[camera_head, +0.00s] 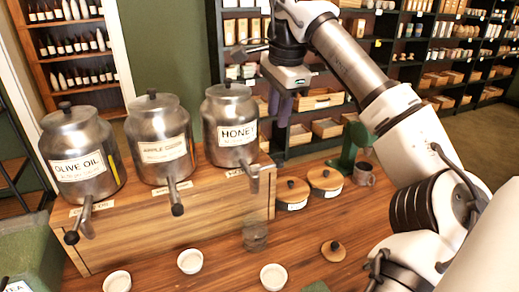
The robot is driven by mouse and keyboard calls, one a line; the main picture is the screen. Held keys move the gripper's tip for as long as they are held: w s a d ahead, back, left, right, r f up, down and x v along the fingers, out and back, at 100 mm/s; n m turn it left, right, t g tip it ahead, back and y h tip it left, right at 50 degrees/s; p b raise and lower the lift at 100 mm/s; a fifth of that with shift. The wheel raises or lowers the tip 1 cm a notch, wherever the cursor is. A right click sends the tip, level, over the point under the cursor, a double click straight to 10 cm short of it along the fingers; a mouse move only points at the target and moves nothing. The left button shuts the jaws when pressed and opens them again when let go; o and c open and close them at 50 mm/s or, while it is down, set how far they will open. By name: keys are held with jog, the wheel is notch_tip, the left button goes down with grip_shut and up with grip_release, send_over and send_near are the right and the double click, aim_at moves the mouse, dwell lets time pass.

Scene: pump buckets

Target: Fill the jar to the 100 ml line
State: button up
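A small clear glass jar (255,237) stands on the wooden counter, in front of the honey end of the wooden stand. Its mark lines and any contents are too small to make out. Three metal dispensers with spouts stand in a row: olive oil (80,150) on the left, a blurred label that seems to begin with "APPLE" (160,138) in the middle, and honey (231,128) on the right. The honey spout (254,180) points down toward the jar's side of the stand. My gripper (280,112) hangs high, right of the honey dispenser and well above the jar; its finger gap is unclear.
White bowls stand along the front, at left (117,282), middle (190,261) and right (273,277). A wooden lid (333,250) lies right of the jar. Two lidded pots (292,193) (325,182), a mug (363,173) and a green device (350,147) stand behind.

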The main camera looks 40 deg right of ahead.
aim_at(271, 166)
notch_tip(271, 166, down, 13)
jog(key=w+p, duration=0.2)
jog(key=shift+d+f+p, duration=0.15)
jog(key=shift+d+p, duration=0.15)
jog(key=shift+p, duration=0.05)
jog(key=shift+w, duration=0.1)
grip_shut()
